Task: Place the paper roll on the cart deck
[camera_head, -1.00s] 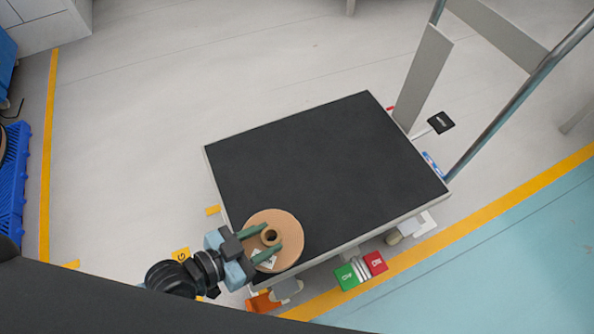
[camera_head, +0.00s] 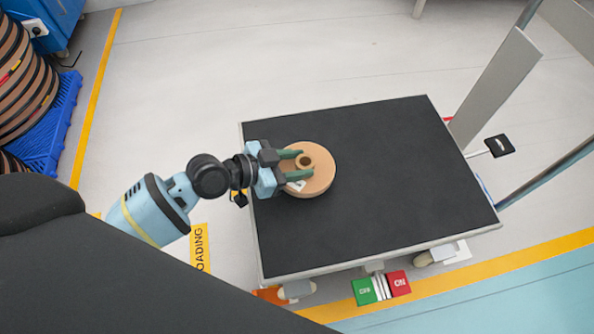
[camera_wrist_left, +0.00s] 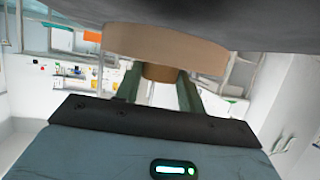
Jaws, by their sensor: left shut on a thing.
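The paper roll (camera_head: 318,172) is a flat tan disc with a raised core (camera_head: 305,161) at its middle and a small white label. My left gripper (camera_head: 298,166) reaches in from the left and is shut on the roll's core. The roll appears over the left part of the black cart deck (camera_head: 385,185); I cannot tell whether it touches the deck. In the left wrist view, the roll (camera_wrist_left: 165,48) spans the top and its core sits between the green fingers (camera_wrist_left: 160,88). My right gripper is not in view.
The rest of the deck is bare. The cart's upright handle frame (camera_head: 497,88) stands at the right. Green and red pedals (camera_head: 381,287) stick out at the near edge. A blue pallet (camera_head: 50,130) with brown reels stands far left.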

